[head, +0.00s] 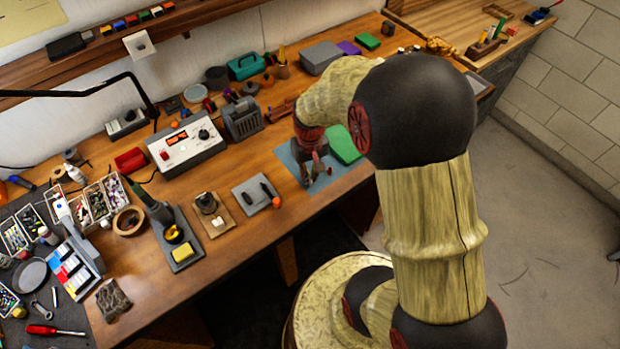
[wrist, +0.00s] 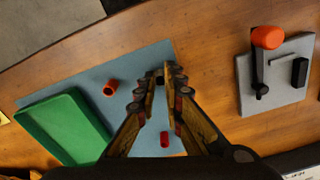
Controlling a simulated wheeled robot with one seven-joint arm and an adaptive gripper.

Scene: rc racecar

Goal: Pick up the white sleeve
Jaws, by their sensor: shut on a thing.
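My gripper (wrist: 160,84) points down over a blue-grey mat (wrist: 150,60) in the wrist view. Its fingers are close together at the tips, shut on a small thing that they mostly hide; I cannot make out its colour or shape. No white sleeve shows clearly in either view. One small red-orange sleeve (wrist: 110,88) lies on the mat left of the fingers, and another red piece (wrist: 164,139) shows between the fingers, nearer the palm. In the head view my gripper (head: 312,177) is over the same mat (head: 290,160), partly hidden by my arm.
A green tray (wrist: 65,130) lies on the mat to the left in the wrist view. To the right, a grey plate (wrist: 275,75) carries a dark tool with an orange knob (wrist: 267,38). Bare wooden bench (wrist: 210,60) lies between mat and plate.

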